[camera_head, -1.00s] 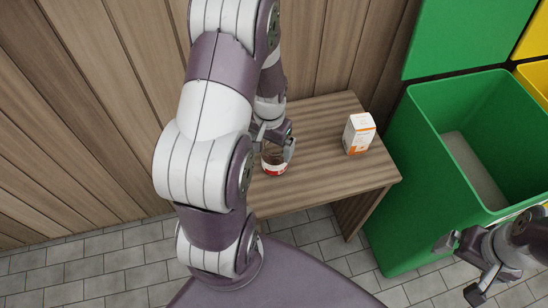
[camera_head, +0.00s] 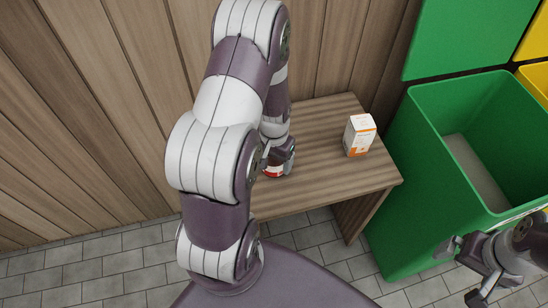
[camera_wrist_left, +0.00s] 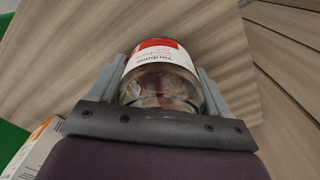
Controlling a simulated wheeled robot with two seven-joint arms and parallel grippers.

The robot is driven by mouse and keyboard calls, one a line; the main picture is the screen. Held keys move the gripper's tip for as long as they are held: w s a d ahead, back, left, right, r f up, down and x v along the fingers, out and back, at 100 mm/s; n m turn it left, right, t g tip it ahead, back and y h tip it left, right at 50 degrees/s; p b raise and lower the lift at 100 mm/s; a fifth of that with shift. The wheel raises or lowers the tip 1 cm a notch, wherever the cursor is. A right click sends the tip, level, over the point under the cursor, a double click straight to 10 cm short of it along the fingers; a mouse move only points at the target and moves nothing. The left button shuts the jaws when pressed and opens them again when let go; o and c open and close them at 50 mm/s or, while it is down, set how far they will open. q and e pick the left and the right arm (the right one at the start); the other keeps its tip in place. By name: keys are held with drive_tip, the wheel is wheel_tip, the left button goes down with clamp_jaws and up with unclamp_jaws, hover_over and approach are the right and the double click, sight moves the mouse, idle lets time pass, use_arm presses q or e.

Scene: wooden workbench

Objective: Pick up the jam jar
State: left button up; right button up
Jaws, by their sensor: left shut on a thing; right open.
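The jam jar (camera_head: 273,171) stands on the wooden workbench (camera_head: 335,180), mostly hidden behind my left gripper in the head view. In the left wrist view the jar (camera_wrist_left: 160,66) is glass with a red and white label and lies between the two grey fingers. My left gripper (camera_head: 280,168) is shut on the jar, with a finger on each side of it, also seen in the left wrist view (camera_wrist_left: 162,88). Whether the jar is clear of the bench top I cannot tell. My right gripper (camera_head: 462,270) is open and empty at the lower right, away from the bench.
A white and orange carton (camera_head: 359,135) stands on the bench to the right of the jar. A green bin (camera_head: 400,190) stands right of the bench. A wooden plank wall (camera_head: 110,110) is behind. The bench top between jar and carton is clear.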

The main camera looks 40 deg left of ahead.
use_arm(q)
wheel_tip(320, 180, up, 4)
drive_tip(key=shift+w+r+p, duration=0.1)
drive_tip(key=shift+r+p, duration=0.1)
drive_tip(key=shift+p, duration=0.35)
drive_tip(key=w+d+r, duration=0.6)
drive_tip(key=w, duration=0.3)
drive_tip(key=shift+w+d+r+p, duration=0.25)
drive_tip(key=shift+r+p, duration=0.1)
drive_tip(key=shift+p, duration=0.1)
